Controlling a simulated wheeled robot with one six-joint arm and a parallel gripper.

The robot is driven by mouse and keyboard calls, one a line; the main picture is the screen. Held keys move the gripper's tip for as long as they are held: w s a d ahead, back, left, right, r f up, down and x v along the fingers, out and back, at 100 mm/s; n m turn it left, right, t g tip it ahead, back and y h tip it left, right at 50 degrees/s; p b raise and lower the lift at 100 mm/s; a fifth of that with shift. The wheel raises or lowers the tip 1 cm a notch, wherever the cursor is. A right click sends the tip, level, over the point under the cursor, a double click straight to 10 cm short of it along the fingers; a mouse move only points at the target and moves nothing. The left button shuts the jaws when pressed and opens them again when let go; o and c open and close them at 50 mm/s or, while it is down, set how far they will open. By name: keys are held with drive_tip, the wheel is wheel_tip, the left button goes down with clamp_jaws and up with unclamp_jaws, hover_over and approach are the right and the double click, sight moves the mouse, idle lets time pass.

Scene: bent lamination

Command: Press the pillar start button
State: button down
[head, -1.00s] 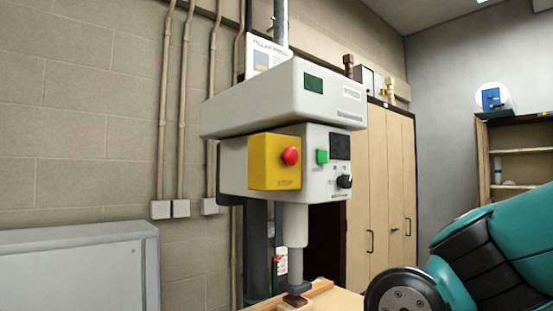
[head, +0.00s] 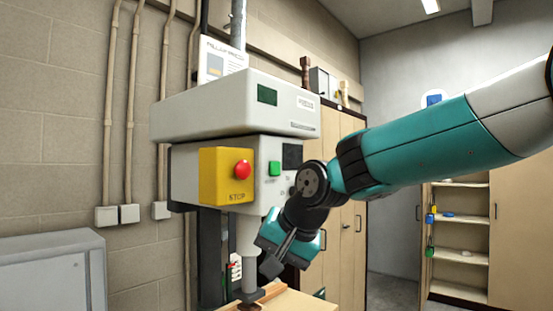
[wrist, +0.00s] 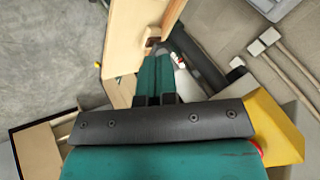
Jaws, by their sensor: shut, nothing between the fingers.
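The pillar machine (head: 235,105) stands against the wall with a pale grey head. The green start button (head: 274,168) is on its front panel, right of the yellow STOP box (head: 212,178) with its red button (head: 242,170). My gripper (head: 268,268) is shut and empty, pointing down below the green button and in front of the machine's column. It appears apart from the button. The wrist view shows the fingers (wrist: 159,60) side by side, with the yellow box (wrist: 272,125) at right. The green button is not visible there. My arm covers the panel's right part.
A wooden workpiece table (head: 318,302) lies below the machine head. A grey cabinet (head: 50,275) stands at left, and a tan cupboard (head: 335,140) behind my arm. An open shelf unit (head: 460,235) stands at right. Conduits (head: 131,110) run up the wall.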

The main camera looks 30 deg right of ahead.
sight(275, 168)
drive_tip(key=w+d+r+m+t+h+p, duration=0.1)
drive_tip(key=w+d+r+m+t+h, duration=0.1)
drive_tip(key=w+d+r+m, duration=0.2)
drive_tip(key=w+d+r+m+t+h+p, duration=0.2)
drive_tip(key=w+d+r+m, duration=0.3)
drive_tip(key=d+r, duration=0.8)
drive_tip(key=d+m+h, duration=0.1)
drive_tip(key=m, duration=0.2)
drive_tip(key=shift+m, duration=0.3)
drive_tip(key=w+a+p, duration=0.3)
drive_tip(key=w+p, duration=0.1)
drive_tip(key=w, duration=0.4)
drive_tip(key=shift+w+a+p, duration=0.1)
drive_tip(key=shift+w+p, duration=0.1)
drive_tip(key=shift+p, duration=0.1)
idle(0.5)
drive_tip(key=shift+w+a, duration=0.15)
drive_tip(key=shift+w, duration=0.15)
